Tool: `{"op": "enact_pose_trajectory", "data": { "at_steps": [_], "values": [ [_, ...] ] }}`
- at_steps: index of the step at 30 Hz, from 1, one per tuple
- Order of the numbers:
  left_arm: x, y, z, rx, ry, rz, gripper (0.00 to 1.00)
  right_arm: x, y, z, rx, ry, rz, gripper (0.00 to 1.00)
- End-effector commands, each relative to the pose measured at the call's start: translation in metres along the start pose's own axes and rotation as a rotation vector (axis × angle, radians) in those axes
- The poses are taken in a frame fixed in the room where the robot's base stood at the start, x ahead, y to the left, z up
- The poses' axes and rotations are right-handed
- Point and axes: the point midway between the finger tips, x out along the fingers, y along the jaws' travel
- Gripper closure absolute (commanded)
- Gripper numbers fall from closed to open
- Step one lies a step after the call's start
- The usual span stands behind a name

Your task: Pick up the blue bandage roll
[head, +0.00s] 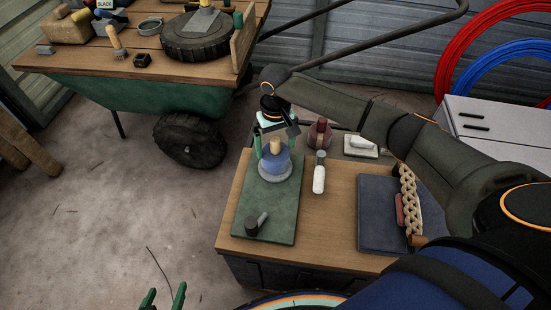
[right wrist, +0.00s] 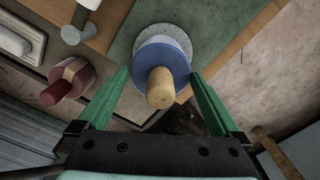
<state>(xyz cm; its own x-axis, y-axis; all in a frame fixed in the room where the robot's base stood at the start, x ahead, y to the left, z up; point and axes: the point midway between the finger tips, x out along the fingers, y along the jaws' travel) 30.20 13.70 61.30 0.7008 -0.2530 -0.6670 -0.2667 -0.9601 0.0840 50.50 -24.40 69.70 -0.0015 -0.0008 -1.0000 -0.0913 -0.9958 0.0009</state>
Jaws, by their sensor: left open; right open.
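The blue bandage roll (head: 270,166) sits on a round grey base on the green mat (head: 256,205), with a wooden peg (head: 275,146) rising from its middle. In the right wrist view, the roll (right wrist: 150,62) lies just beyond the fingertips, with the peg pointing at the camera. My right gripper (head: 275,150) is open above the roll, its green fingers on either side of it. It also shows in the right wrist view (right wrist: 159,76), holding nothing. Contact between fingers and roll cannot be told. My left gripper (head: 163,298) is open and empty at the bottom edge, over the floor.
A loaded green cart (head: 150,98) stands at the upper left.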

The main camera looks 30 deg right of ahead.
Motion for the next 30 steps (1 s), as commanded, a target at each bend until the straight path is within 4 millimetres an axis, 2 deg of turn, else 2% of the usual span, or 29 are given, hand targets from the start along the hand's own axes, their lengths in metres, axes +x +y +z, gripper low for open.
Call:
{"op": "enact_pose_trajectory", "data": {
  "at_steps": [3,10,30],
  "values": [
    [0.0009,-0.0009,0.0027,0.001,-0.002,-0.001,0.23,0.0090,0.0000,0.0000,0.000,0.001,0.000,0.00],
    [-0.0004,-0.0015,0.0016,0.003,-0.001,-0.002,0.23,0.0090,-0.0001,-0.0001,-0.001,0.001,0.000,0.01],
    [-0.0005,-0.0018,0.0020,0.003,-0.002,-0.003,0.23,0.0085,0.0000,-0.0003,-0.001,0.002,0.000,0.77]
  ]
}}
